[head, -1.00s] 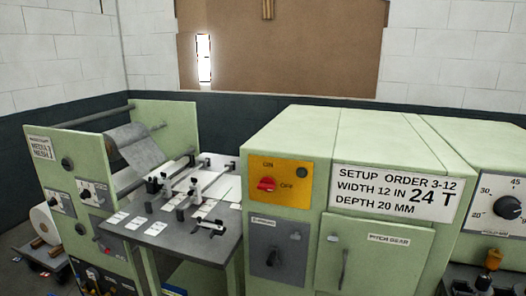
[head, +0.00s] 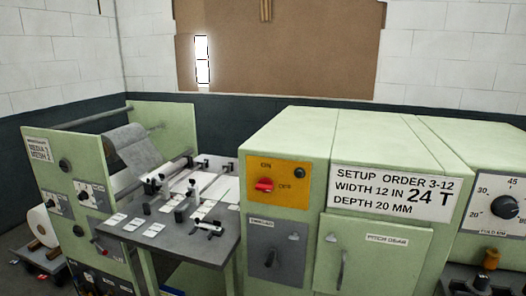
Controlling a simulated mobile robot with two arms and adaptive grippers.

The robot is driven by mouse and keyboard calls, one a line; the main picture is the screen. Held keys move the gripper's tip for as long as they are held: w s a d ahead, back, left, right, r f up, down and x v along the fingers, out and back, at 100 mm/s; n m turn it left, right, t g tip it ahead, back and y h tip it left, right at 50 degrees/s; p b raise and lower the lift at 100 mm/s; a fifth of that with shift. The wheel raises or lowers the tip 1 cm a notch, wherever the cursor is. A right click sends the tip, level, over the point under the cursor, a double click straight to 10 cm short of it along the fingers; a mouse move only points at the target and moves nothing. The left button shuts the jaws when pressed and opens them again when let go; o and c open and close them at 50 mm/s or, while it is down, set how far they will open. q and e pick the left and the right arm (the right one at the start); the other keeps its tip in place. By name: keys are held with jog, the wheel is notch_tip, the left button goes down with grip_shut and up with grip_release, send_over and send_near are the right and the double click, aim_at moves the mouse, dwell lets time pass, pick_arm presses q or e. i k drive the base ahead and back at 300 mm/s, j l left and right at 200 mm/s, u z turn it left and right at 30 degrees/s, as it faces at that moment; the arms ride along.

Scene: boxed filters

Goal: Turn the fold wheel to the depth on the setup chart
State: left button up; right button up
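The setup chart (head: 345,205) is a white sign on the green machine, reading SETUP ORDER 3-12, WIDTH 12 IN, 24 T, DEPTH 20 MM. The fold wheel (head: 505,207) is a black round knob on a white dial plate (head: 487,190) at the right edge of the head view. The plate shows 20 at lower left, 30 at upper left and 45 at the top; its right side is cut off by the frame. The knob's pointer is too small to read surely. Neither of my grippers is in view.
A door labelled PITCH GEAR (head: 385,258) is shut. At left stands a roll-fed machine (head: 65,150) with a grey worktable (head: 190,250) bearing cards and clamps.

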aim_at(505, 207)
jog(key=z, duration=1.5)
